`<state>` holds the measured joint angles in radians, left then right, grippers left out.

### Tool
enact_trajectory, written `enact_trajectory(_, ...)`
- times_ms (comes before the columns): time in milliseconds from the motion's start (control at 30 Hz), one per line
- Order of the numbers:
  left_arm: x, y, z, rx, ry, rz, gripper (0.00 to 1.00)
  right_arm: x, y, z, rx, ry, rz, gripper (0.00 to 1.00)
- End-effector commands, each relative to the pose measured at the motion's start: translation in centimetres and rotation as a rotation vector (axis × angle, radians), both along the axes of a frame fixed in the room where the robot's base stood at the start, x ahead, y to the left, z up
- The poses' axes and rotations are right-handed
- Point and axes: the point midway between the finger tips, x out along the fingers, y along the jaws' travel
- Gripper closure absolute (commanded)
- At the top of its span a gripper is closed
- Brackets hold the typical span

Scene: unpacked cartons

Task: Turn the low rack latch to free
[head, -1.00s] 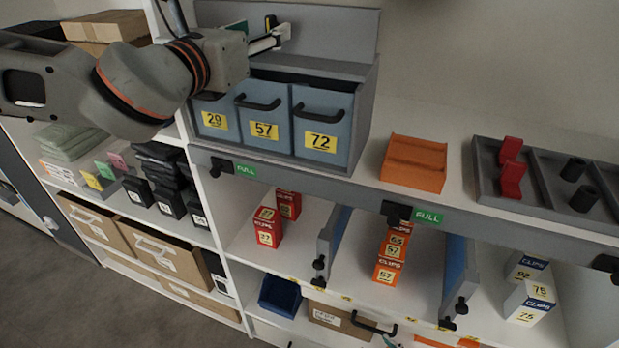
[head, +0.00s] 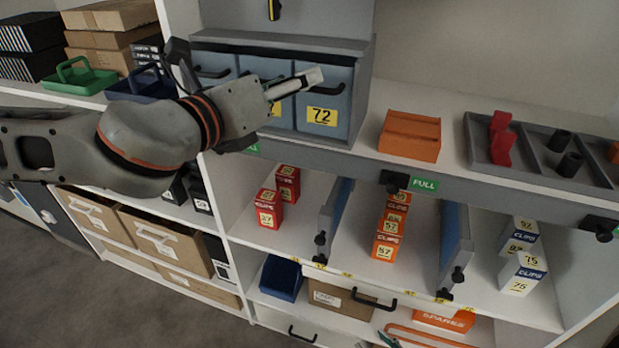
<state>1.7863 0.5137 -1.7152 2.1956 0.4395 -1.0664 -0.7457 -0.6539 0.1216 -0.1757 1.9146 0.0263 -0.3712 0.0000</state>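My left gripper (head: 305,82) reaches in from the left, in front of the blue-grey drawer unit (head: 365,85). It looks empty; I cannot tell whether its fingers are open or shut. Black latches sit along the grey shelf edge: a middle latch (head: 393,181) beside a green label reading FULL (head: 424,184), and a right latch (head: 600,228). Below the gripper, my arm hides the left latch; only a bit of its green label (head: 252,148) shows. A black-and-yellow latch (head: 273,10) is on the upper grey panel. I cannot tell which is the low rack latch. My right gripper is out of view.
An orange block (head: 410,136) and a grey tray (head: 480,148) with red and black parts stand right of the drawers. Blue dividers (head: 455,245) and small cartons (head: 269,208) fill the shelf below. Black drawer handles jut out near my gripper.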

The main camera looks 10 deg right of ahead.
Motion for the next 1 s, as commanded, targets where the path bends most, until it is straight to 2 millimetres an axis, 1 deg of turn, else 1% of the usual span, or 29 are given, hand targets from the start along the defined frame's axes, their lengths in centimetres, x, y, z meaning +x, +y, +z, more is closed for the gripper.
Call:
enact_trajectory(33,-0.3,-0.5,-0.8,-0.024,0.03,-0.011,0.53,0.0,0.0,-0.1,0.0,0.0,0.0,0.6)
enact_trajectory(100,-0.6,-1.1,-1.5,-0.057,0.069,-0.026,0.53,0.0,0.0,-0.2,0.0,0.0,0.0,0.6)
enact_trajectory(500,-2.4,-4.1,-5.0,-0.259,0.287,-0.088,0.53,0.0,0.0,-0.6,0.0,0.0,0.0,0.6)
enact_trajectory(700,-3.0,-5.1,-6.4,-0.365,0.397,-0.106,0.53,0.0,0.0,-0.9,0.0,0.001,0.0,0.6)
enact_trajectory(1000,-3.5,-6.0,-8.4,-0.529,0.558,-0.12,0.53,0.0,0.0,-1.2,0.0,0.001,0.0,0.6)
